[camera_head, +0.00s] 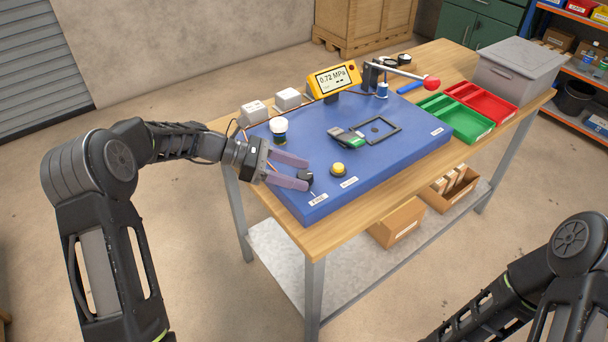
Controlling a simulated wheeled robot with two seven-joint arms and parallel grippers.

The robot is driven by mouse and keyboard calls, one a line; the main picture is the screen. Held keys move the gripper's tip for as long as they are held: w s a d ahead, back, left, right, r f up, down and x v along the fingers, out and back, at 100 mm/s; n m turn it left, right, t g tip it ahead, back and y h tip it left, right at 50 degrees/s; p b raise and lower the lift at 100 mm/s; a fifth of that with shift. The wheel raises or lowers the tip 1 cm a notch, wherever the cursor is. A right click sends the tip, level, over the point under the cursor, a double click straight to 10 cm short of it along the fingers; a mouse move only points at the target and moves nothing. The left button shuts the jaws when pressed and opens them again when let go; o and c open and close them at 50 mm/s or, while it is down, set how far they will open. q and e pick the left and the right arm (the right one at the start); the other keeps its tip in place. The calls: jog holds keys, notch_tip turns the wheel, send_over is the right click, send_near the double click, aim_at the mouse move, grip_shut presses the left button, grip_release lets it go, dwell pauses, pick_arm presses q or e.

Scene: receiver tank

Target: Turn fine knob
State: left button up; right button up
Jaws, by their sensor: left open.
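The fine knob (306,177) is a small dark knob on the front left of the blue panel (400,153), behind a white label (318,199). My left gripper (307,173) reaches in from the left over the panel. Its two purple-grey fingers are spread apart, with their tips at the knob. I cannot tell whether the fingers touch it. A yellow display (334,79) at the back of the panel reads 0.72 MPa. Of my right arm, only links show at the lower right; its gripper is out of view.
A yellow button (338,169) stands just right of the knob. A green-and-grey device (346,136), a black frame (379,129) and a white-capped jar (279,130) are on the panel. Green (458,121) and red (487,105) trays and a grey box (516,72) stand at the right.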

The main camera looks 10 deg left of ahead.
pick_arm(q)
jog(key=v, duration=0.5)
jog(key=shift+s+a+r, duration=0.1)
jog(key=shift+a+r, duration=0.1)
jog(key=shift+a, duration=0.1)
